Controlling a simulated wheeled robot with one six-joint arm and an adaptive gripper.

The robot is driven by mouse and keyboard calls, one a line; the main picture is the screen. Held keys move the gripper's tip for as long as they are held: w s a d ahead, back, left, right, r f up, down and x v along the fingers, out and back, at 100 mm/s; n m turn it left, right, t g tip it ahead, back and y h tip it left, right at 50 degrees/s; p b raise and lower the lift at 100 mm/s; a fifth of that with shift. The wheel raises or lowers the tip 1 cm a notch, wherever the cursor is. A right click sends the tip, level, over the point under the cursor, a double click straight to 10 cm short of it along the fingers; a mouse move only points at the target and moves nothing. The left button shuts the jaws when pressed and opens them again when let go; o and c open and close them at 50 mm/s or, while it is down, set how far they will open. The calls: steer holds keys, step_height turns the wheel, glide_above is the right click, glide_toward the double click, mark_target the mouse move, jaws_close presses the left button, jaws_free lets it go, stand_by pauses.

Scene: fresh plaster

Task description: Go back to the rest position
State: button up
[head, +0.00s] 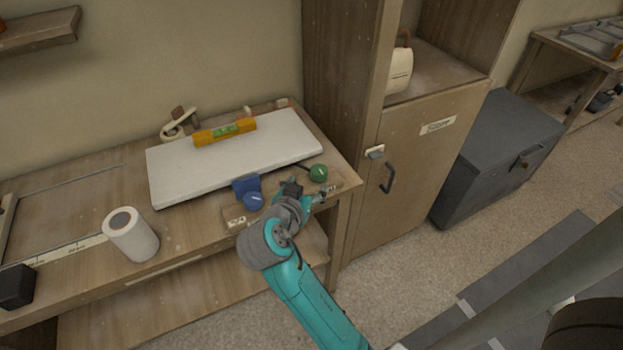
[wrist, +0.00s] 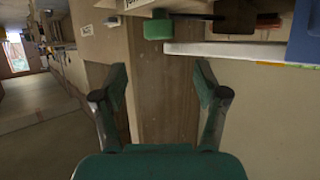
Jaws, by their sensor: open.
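My gripper (wrist: 160,78) is open in the wrist view, with nothing between its two fingers. In the head view my gripper (head: 320,197) is small and partly hidden by my wrist, near the front right edge of the wooden bench (head: 185,260). A green round-headed object (head: 318,173) stands on the bench just beyond it. The green thing also shows at the top of the wrist view (wrist: 157,29). A blue object (head: 248,190) stands left of my wrist on the bench. Whether my gripper touches anything is not clear.
A white board (head: 225,165) bears a yellow spirit level (head: 225,131). A white roll (head: 131,235) and a black block (head: 16,286) stand at left. A wooden cabinet (head: 410,170) and grey chest (head: 500,150) stand right. Floor (head: 400,260) before the cabinet is clear.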

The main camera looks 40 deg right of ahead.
steer(key=shift+s+a+r, duration=0.15)
steer(key=shift+s+a, duration=0.05)
steer(key=shift+a, duration=0.2)
stand_by(0.3)
steer(key=s+a+f+n+t+y, duration=0.35)
steer(key=s+a+f+n, duration=0.2)
steer(key=s+f, duration=0.2)
steer(key=s+a+f+n+t+y, duration=0.2)
steer(key=s+a+f+n+y, duration=0.2)
steer(key=s+f+n+y, duration=0.25)
steer(key=s+a+r+t+y, duration=0.1)
steer(key=s+a+r, duration=0.1)
steer(key=s, duration=0.8)
steer(key=s+a+r+t, duration=0.2)
steer(key=s+r, duration=0.3)
steer(key=s, duration=0.5)
steer(key=shift+s+a+y, duration=0.2)
steer(key=shift+a+y, duration=0.05)
steer(key=shift+y, duration=0.15)
stand_by(1.1)
